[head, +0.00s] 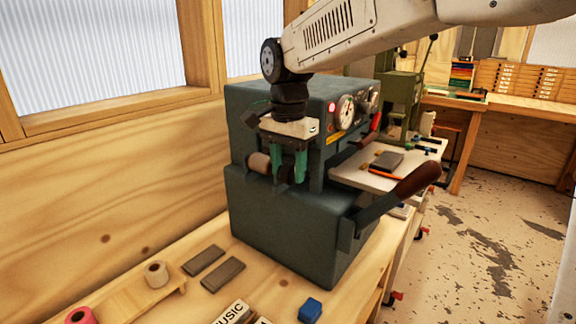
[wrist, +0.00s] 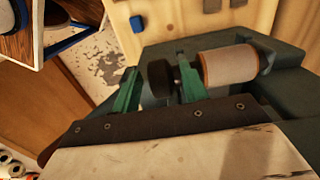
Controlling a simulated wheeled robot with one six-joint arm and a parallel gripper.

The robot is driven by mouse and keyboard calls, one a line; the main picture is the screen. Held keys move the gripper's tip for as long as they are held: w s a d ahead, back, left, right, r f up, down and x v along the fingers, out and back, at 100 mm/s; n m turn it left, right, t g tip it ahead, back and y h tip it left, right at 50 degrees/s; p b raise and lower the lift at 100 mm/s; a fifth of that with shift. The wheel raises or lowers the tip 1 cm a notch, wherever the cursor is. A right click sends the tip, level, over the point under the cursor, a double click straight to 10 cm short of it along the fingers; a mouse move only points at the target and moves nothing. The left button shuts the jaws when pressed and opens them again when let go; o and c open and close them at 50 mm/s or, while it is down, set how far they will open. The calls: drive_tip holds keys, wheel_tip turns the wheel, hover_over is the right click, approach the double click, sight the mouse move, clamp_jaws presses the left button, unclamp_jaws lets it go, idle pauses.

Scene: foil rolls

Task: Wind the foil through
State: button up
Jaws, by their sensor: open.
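A tan foil roll (head: 258,163) sits on a spindle at the left front of the dark grey-green press (head: 290,230). The roll also shows large in the wrist view (wrist: 230,66). A dark round knob (wrist: 160,78) stands beside the roll's end. My gripper (head: 288,176), with green fingers pointing down, is at the press front, just right of the roll. In the wrist view my gripper (wrist: 158,92) is open, with one finger on each side of the knob. I cannot tell whether either finger touches it. The foil's path inside the press is hidden.
A brown-handled lever (head: 418,180) juts out right of the press. A white side table (head: 375,180) holds small items. On the bench lie two grey plates (head: 222,275), a blue block (head: 310,310), and a rack with a tan roll (head: 157,273) and a pink roll (head: 80,316).

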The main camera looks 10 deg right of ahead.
clamp_jaws()
drive_tip(key=shift+w+d+g+y, duration=0.25)
drive_tip(key=shift+d+g+y, duration=0.05)
drive_tip(key=shift+g+y, duration=0.55)
drive_tip(key=shift+r+g+y, duration=0.1)
drive_tip(key=shift+g+y, duration=0.65)
unclamp_jaws()
drive_tip(key=shift+r, duration=0.1)
drive_tip(key=v, duration=0.7)
drive_tip(key=shift+r, duration=0.3)
drive_tip(key=shift+w+d, duration=0.1)
